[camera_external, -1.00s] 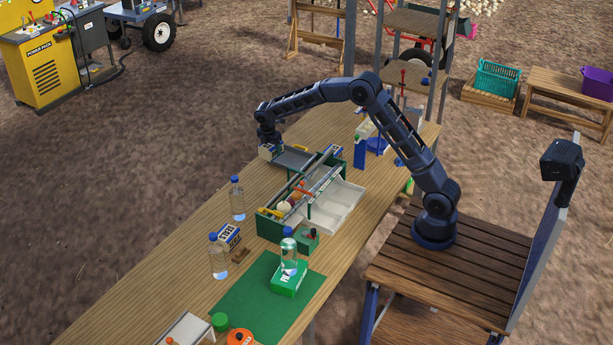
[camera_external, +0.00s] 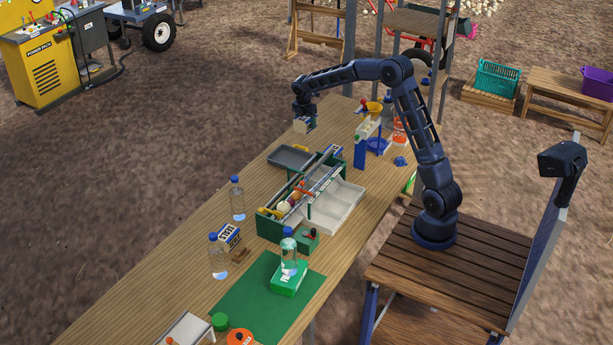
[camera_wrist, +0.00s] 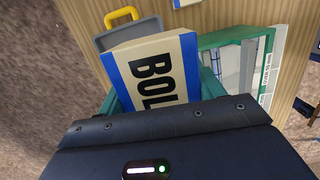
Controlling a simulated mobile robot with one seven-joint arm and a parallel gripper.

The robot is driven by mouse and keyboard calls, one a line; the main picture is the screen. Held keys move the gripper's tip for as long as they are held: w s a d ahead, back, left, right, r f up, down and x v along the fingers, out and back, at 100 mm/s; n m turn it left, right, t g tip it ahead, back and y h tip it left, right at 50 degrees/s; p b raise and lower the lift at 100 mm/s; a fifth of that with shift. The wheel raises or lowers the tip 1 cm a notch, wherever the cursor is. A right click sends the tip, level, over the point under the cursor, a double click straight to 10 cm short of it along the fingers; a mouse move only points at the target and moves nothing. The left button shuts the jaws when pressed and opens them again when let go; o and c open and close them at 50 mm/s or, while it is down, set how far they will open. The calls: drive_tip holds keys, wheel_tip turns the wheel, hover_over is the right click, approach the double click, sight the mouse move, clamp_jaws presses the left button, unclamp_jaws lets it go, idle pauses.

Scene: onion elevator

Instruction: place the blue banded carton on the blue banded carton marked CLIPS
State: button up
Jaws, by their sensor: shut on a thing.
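My gripper (camera_external: 304,114) is shut on a cream carton with blue bands (camera_wrist: 155,70). Part of a blue-edged carton (camera_wrist: 186,3) shows at the wrist view's top edge. I cannot make out the word CLIPS on any carton.
Bottles (camera_external: 237,200) (camera_external: 218,258) stand nearer the front.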

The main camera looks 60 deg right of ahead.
drive_tip(key=s+d+r, duration=0.3)
drive_tip(key=s+d, duration=0.6)
drive_tip(key=d, duration=0.4)
drive_tip(key=shift+n, duration=0.3)
drive_tip(key=f, duration=2)
drive_tip(key=shift+a, duration=0.25)
drive_tip(key=shift+f, duration=0.1)
drive_tip(key=o, duration=1.2)
